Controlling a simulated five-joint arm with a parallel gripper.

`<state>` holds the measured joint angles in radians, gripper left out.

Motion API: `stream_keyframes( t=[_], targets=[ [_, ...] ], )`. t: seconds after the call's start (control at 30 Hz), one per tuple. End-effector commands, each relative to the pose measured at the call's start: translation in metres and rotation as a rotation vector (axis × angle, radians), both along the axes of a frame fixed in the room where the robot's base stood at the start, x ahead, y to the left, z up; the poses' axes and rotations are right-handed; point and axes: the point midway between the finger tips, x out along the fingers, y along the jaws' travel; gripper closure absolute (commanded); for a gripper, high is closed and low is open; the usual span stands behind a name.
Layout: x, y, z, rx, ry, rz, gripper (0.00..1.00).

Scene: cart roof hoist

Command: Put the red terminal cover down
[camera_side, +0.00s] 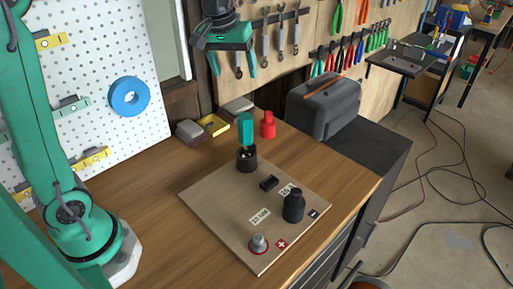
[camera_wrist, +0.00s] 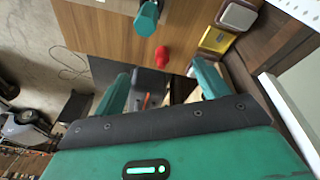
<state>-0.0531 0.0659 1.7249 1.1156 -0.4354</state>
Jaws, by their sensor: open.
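The red terminal cover (camera_side: 268,125) stands upright on the wooden bench, just behind the board's back corner. It also shows in the wrist view (camera_wrist: 162,57), beyond my fingertips. My gripper (camera_side: 233,68) is open and empty, raised well above the bench and the cover, and a little to its left in the side view. Both fingers show apart in the wrist view (camera_wrist: 162,78), with nothing between them in contact. On the tan board (camera_side: 210,195), a grey terminal post (camera_side: 258,243) sits in a red ring beside a red plus mark. A black cover (camera_side: 293,207) stands at the board's right.
A teal cylinder (camera_side: 246,129) stands in a black round holder (camera_side: 247,160) close to the red cover. A small black block (camera_side: 269,183) lies on the board. A yellow tray (camera_side: 213,125) and grey blocks lie behind. A dark toolbox (camera_side: 323,107) stands right.

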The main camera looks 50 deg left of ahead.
Motion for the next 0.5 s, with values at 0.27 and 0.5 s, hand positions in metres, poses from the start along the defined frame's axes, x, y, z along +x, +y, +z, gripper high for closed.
stream_keyframes(
  t=[0.27,0.5],
  targets=[
    [-0.065,-0.009,0.012,0.036,-0.074,-0.131,0.26],
    [-0.118,-0.015,0.007,0.072,-0.133,-0.245,0.26]
  ],
)
